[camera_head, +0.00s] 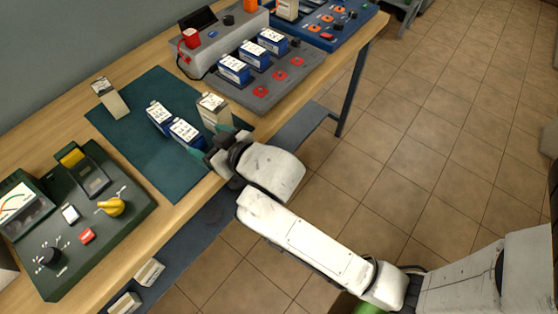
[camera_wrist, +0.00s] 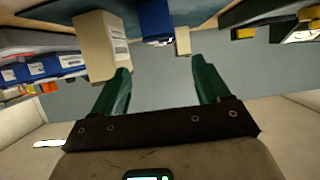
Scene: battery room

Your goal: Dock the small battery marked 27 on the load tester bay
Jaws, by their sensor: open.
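The green mat (camera_head: 140,135) holds two small blue batteries with white tops, one farther back (camera_head: 159,116) and one nearer (camera_head: 187,133). A beige battery (camera_head: 213,108) stands to their right and another beige one (camera_head: 110,98) stands at the mat's back left. I cannot read which is marked 27. My gripper (camera_head: 208,140) is open and empty at the mat's front edge, close to the nearer blue battery. In the wrist view, a blue battery (camera_wrist: 155,22) shows beyond my open fingers (camera_wrist: 161,66). The dark green load tester (camera_head: 125,225), with a slot-like bay (camera_head: 93,180), is at left.
A grey charger rack (camera_head: 262,92) with several blue batteries stands at right. Beige blocks (camera_head: 149,272) sit on the lower shelf. The tiled floor is open at right.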

